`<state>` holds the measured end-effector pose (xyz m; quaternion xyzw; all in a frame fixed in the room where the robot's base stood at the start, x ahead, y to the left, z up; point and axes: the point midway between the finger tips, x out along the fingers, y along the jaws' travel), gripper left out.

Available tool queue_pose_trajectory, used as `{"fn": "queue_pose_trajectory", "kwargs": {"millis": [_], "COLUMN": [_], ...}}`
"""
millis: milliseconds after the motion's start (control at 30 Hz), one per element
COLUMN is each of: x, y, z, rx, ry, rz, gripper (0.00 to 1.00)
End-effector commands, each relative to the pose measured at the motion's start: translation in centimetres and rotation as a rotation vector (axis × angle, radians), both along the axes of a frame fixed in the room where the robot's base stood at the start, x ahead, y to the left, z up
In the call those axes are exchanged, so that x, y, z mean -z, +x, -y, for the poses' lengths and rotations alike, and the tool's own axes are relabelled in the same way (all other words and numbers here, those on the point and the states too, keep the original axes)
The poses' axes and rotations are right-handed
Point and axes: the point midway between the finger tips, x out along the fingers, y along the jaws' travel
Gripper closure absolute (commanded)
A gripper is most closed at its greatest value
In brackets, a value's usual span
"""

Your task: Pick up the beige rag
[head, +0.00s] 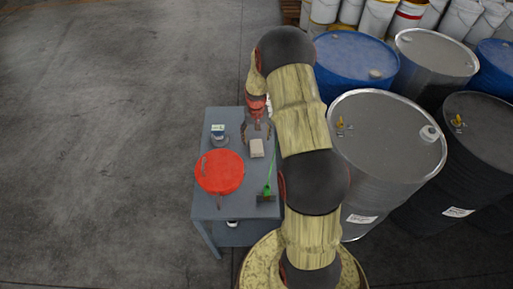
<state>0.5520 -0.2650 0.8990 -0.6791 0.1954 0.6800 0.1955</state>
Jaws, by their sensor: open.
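A small beige rag (257,148) lies folded on the grey table (208,208), right of the table's middle. My gripper (257,138) reaches down from the far side of the table. Its fingers are open and apart, just beyond the rag's far edge in the picture. I cannot tell how high the fingertips are above the table or whether they touch the rag. Nothing shows between the fingers. My arm hides part of the table's right side.
A red round lid or pan (219,172) lies left of the rag. A small can with a label (218,134) stands behind it. A green-handled brush (268,188) lies near the right edge. Blue (355,60) and grey drums (385,140) crowd the right. The floor at left is clear.

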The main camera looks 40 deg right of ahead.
Motion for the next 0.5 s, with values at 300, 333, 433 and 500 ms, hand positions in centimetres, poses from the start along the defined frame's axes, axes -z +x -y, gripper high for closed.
{"fn": "queue_pose_trajectory", "kwargs": {"millis": [300,333,433,500], "x": [3.1,3.5,5.0,5.8], "y": [0.0,0.1,0.0,0.1], "z": [0.1,0.2,0.2,0.2], "rx": [-0.001,-0.001,-0.001,-0.001], "ry": [0.001,0.001,0.001,0.001], "rz": [-0.001,-0.001,-0.002,-0.001], "gripper": [0.30,0.30,0.30,0.30]}}
